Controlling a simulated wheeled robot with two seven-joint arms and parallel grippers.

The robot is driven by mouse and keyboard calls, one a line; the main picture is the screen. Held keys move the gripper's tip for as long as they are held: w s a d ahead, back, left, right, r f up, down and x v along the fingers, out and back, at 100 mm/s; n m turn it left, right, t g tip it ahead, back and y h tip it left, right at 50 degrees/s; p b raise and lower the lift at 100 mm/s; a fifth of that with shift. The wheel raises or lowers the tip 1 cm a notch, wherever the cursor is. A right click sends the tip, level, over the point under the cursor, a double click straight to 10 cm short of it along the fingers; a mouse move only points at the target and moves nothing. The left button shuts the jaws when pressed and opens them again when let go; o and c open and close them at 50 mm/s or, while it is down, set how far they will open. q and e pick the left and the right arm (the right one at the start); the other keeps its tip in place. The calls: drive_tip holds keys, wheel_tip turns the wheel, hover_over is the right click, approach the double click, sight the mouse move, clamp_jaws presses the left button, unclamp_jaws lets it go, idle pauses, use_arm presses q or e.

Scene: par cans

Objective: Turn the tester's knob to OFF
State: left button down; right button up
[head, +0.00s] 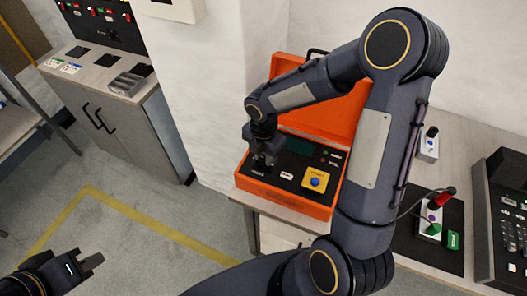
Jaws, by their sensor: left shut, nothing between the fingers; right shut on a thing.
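The tester is an orange case (283,205) with its lid open, on the bench in the middle of the head view. Its black panel carries a yellow plate (318,173) with a blue button (315,182). My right gripper (261,168) points down at the left part of this panel, shut on the tester's knob. The fingers and wrist hide the knob, so I cannot tell where it points. My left gripper (92,262) is at the lower left, shut and empty, over the floor and away from the tester.
My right arm's links cover the case's right side. To the right on the bench are a small box with a red-tipped lever (441,198), a green block (453,240) and a black console (508,220). A grey cabinet (130,130) stands at the left. The floor between is clear.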

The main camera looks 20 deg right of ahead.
sight(264, 158)
drive_tip(key=shift+n+p, duration=0.45)
drive_tip(key=shift+n, duration=0.75)
drive_tip(key=o, duration=1)
drive_tip(key=shift+r, duration=3.9)
